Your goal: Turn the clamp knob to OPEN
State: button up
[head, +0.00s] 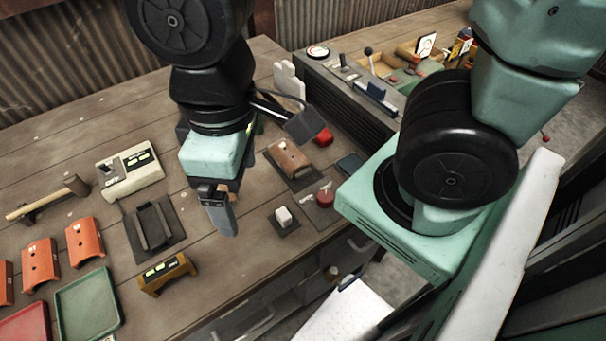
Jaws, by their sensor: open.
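A red round knob (325,199) sits on a dark plate with small white markings near the right edge of the wooden bench. It may be the clamp knob, but its label and setting are too small to read. My gripper (220,212) points down over the bench, left of the white block and apart from the red knob. It is open, with nothing visible between its fingers.
A second red object (323,137) stands behind the brown part. A grey fixture (155,227), a cream device (130,170), a yellow-brown level-like tool (168,273), a hammer (48,198), orange arched parts (84,240) and a green tray (88,306) lie left. Bare bench surrounds my gripper.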

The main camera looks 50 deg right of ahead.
aim_at(324, 198)
jog(key=k+j+z, duration=0.25)
jog(key=j+z, duration=0.25)
jog(key=k+j+z, duration=0.25)
jog(key=z, duration=0.25)
jog(key=k, duration=0.1)
